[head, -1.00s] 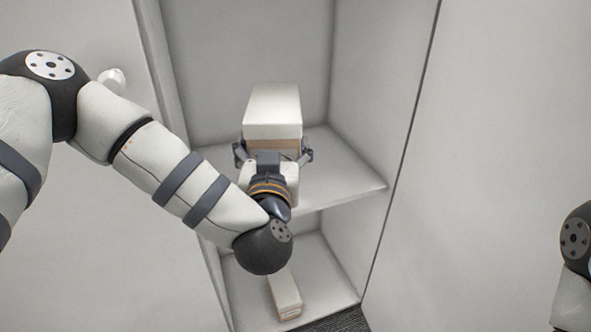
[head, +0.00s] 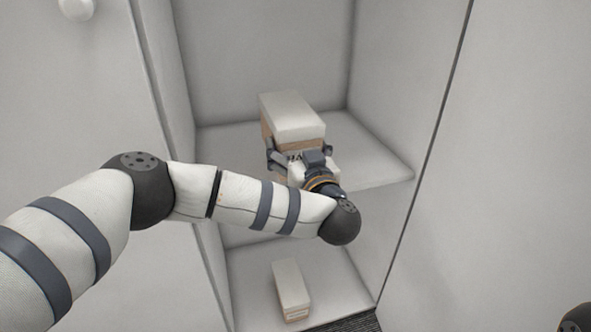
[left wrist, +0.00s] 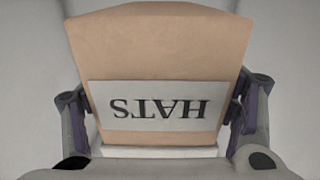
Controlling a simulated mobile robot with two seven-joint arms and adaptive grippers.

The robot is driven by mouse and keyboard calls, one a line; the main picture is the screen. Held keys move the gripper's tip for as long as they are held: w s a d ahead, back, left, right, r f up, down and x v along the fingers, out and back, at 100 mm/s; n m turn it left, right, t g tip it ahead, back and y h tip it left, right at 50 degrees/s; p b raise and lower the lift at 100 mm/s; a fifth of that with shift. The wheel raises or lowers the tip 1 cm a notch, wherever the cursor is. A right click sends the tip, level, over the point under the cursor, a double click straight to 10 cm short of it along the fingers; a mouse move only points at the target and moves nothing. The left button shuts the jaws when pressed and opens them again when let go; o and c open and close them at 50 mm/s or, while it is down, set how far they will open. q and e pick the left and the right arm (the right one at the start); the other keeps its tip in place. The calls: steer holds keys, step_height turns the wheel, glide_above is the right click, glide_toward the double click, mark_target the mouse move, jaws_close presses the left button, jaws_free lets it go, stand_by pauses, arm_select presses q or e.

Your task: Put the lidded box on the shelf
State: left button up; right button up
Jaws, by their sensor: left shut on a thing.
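The lidded box (head: 292,117) has a white lid and tan sides. It is in the upper compartment of an open cabinet, over the middle shelf board (head: 372,160), turned at an angle. I cannot tell whether its underside touches the board. My left gripper (head: 299,155) is shut on the box from the front, with a finger on each side. In the left wrist view the box (left wrist: 160,45) fills the middle, with a HATS label reading upside down, between the gripper's fingers (left wrist: 160,95). My right gripper is out of view.
A smaller pale box (head: 290,288) lies on the bottom of the cabinet's lower compartment. The shelf board is bare right of the held box. Cabinet side walls (head: 400,75) close in on both sides. A white knob (head: 76,9) is at upper left.

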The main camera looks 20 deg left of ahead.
arm_select(q)
steer(key=shift+w+a+f, duration=0.2)
steer(key=shift+w+f, duration=0.15)
steer(key=shift+f, duration=0.1)
steer(key=shift+w+a+f, duration=0.2)
steer(key=shift+w+f, duration=0.1)
steer(key=shift+f, duration=0.15)
steer(key=f, duration=0.1)
steer(key=f+b, duration=0.1)
steer(key=f, duration=0.1)
steer(key=shift+w+a+f, duration=0.15)
steer(key=shift+w+f, duration=0.05)
steer(key=shift+f, duration=0.1)
steer(key=shift+r, duration=0.15)
steer(key=o, duration=1.5)
steer(key=shift+f, duration=0.2)
steer(key=shift+o, duration=0.2)
